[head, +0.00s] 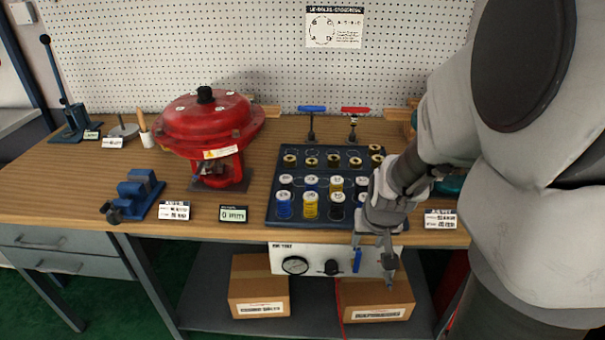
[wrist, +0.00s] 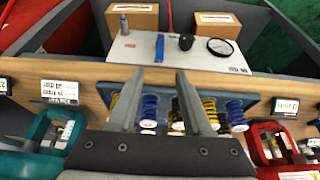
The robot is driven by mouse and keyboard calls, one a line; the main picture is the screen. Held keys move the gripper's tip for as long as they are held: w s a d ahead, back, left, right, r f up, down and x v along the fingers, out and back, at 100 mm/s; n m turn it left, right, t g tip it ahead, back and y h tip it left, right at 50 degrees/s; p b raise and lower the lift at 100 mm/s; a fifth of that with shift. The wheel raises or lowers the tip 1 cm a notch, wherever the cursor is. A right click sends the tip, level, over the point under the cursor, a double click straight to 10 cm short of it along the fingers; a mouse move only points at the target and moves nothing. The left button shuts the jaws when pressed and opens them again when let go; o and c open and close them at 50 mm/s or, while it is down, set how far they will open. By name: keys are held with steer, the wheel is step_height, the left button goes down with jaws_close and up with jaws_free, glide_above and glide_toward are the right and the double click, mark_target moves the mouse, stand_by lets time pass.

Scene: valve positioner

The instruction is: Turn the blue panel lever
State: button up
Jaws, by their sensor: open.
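The blue panel lever (head: 357,261) is a thin blue bar on the light grey panel under the bench's front edge. It stands upright in the head view. In the wrist view the lever (wrist: 159,56) lies straight ahead, in line with the gap between the fingers. My gripper (head: 372,245) is open and empty, in front of the panel's right part at the bench edge. The wrist view shows both fingers (wrist: 159,76) spread, pointing toward the panel with their tips short of the lever. No contact with the lever shows.
The panel (head: 310,258) also carries a round gauge (head: 295,265) and a black knob (head: 331,267). A grey post (wrist: 124,25) stands beside the lever. A dark tray (head: 290,217) of springs sits above, near the bench edge. Cardboard boxes (head: 258,306) fill the shelf below.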

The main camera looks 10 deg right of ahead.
mark_target(358, 260)
steer(key=b+x, duration=0.5)
steer(key=x, duration=1)
steer(key=shift+f, duration=0.15)
jaws_close()
stand_by(0.8)
